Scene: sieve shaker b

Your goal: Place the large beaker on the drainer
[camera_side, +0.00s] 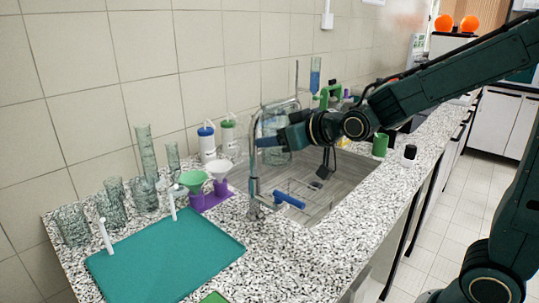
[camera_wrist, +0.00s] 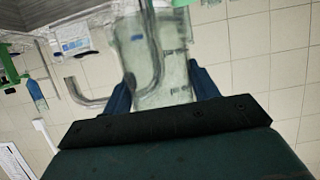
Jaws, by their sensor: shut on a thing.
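The large beaker (camera_side: 272,118) is clear glass and hangs above the sink, behind the tap in the side view. My gripper (camera_side: 268,142) is shut on it. In the wrist view the beaker (camera_wrist: 165,85) stands between the two blue fingers of my gripper (camera_wrist: 160,92), and the curved tap pipe shows across or through it. A teal tray (camera_side: 160,265) with two white upright posts lies at the front left of the counter; it looks like the drainer. The tray is well to the left of my gripper, and its bare surface shows.
The tall metal tap (camera_side: 253,165) with a blue handle rises close to the beaker; I cannot tell whether they touch. The sink (camera_side: 325,185) lies below. Several glass vessels (camera_side: 72,226) line the wall behind the tray, beside funnels in a purple stand (camera_side: 210,198).

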